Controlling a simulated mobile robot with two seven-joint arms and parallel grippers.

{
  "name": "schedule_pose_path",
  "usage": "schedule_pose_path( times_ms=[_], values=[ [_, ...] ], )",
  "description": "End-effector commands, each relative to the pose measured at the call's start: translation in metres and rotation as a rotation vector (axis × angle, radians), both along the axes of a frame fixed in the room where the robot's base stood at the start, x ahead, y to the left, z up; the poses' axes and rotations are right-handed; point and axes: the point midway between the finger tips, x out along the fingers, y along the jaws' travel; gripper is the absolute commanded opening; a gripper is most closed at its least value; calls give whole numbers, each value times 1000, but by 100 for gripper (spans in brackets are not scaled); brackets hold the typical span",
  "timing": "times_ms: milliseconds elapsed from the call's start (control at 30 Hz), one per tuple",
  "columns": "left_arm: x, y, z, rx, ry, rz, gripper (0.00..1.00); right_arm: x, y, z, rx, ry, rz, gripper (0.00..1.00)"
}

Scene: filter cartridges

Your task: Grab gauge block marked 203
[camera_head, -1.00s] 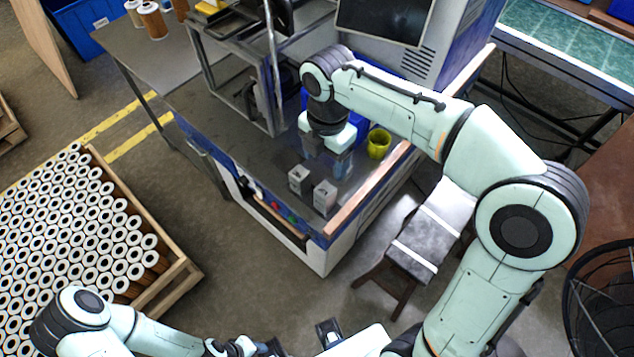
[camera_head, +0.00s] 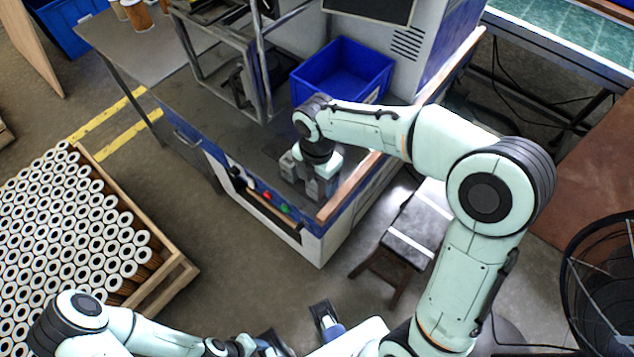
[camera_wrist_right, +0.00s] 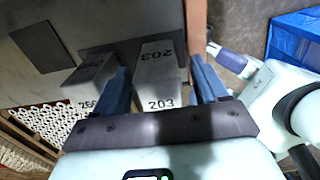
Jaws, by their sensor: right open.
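The gauge block marked 203 (camera_wrist_right: 160,75) is a pale grey upright block with its number on the top and near faces. In the right wrist view it stands between the two blue fingers of my right gripper (camera_wrist_right: 162,88), which is open with a gap showing beside the block. In the head view my right gripper (camera_head: 313,185) is down at the bench, largely covering this block. A second grey block (camera_wrist_right: 90,82), its number partly covered, stands to the left, outside the fingers; it also shows in the head view (camera_head: 287,165).
A blue bin (camera_head: 372,92) and a metal frame (camera_head: 262,65) stand behind. A stool (camera_head: 405,235) and a crate of filter cartridges (camera_head: 165,290) are on the floor.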

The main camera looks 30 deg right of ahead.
Motion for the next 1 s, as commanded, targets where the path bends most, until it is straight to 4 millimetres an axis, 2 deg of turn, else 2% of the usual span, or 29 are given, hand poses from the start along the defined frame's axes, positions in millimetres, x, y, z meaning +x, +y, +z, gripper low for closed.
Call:
schedule_pose_path(
  times_ms=[167, 400, 767, 867, 1000],
  values=[
    [0, 0, 0, 0, 0, 0, 43, 0, 0, 0, 0, 0, -1, 72],
    [0, 0, 0, 0, 0, 0, 43, 0, 0, 0, 0, 0, 0, 1],
    [0, 0, 1, 0, 0, 0, 43, 1, 0, 7, 0, -3, -1, 1],
    [1, 0, 3, 0, -1, 0, 43, 1, 0, 17, 0, -5, -1, 1],
    [2, 0, 8, 0, -3, 0, 43, 1, 0, 42, 2, -7, -1, 1]
  ],
)
